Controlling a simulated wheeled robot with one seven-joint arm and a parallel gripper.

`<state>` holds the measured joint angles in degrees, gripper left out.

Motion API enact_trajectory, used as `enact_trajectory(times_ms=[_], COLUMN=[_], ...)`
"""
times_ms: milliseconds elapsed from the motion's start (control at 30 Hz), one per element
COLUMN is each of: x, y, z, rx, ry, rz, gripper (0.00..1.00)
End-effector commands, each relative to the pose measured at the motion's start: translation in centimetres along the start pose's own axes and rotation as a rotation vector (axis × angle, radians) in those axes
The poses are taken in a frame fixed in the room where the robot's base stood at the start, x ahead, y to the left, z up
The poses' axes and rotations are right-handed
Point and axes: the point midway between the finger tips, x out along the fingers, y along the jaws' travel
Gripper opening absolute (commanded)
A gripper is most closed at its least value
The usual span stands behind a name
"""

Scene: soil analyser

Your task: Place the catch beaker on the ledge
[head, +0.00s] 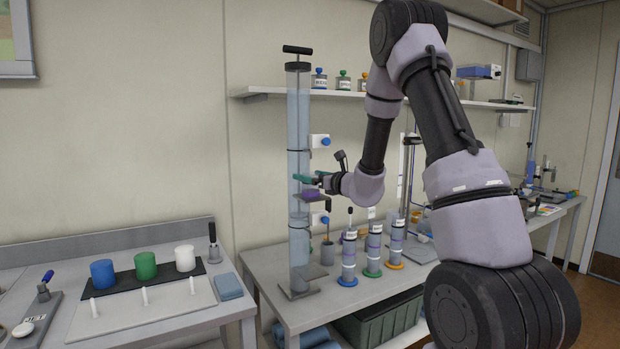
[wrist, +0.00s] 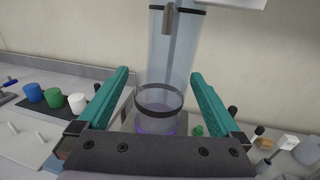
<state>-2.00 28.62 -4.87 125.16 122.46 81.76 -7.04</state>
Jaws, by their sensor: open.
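My gripper (head: 310,180) is at the tall clear column (head: 299,130), about halfway up. In the wrist view its two teal fingers (wrist: 160,76) are spread apart. Between them stands a clear beaker (wrist: 160,94) with a dark band and purple at its bottom, which looks like the catch beaker. It looks upright, with a gap visible on either side. In the head view a purple patch (head: 311,195) shows just under the fingers, where the beaker is mostly hidden. I cannot clearly make out the ledge or what supports the beaker.
Several labelled tubes on coloured bases (head: 372,250) stand right of the column on the bench. A side table at left holds blue, green and white cups (head: 146,266). A wall shelf (head: 262,92) with small bottles runs behind. A green bin (head: 378,318) sits below.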

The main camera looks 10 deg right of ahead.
Motion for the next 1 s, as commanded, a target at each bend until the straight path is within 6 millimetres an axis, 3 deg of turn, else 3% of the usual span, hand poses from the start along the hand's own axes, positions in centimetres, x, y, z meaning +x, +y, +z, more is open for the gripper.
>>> enact_trajectory(times_ms=[400,700,767,833,933,1000], x=[-8.5,-11.4,-11.6,-12.0,-13.9,-16.1], y=[-0.1,0.7,2.1,4.9,10.4,14.3], z=[0.0,0.5,1.6,3.3,6.0,7.2], rx=[0.001,-0.013,-0.043,-0.107,-0.264,-0.411], ry=[0.001,0.0,0.0,0.006,0.03,0.06], rz=[-0.005,0.024,0.076,0.178,0.38,0.53], gripper=[1.0,1.0,1.0,1.0,1.0,1.0])
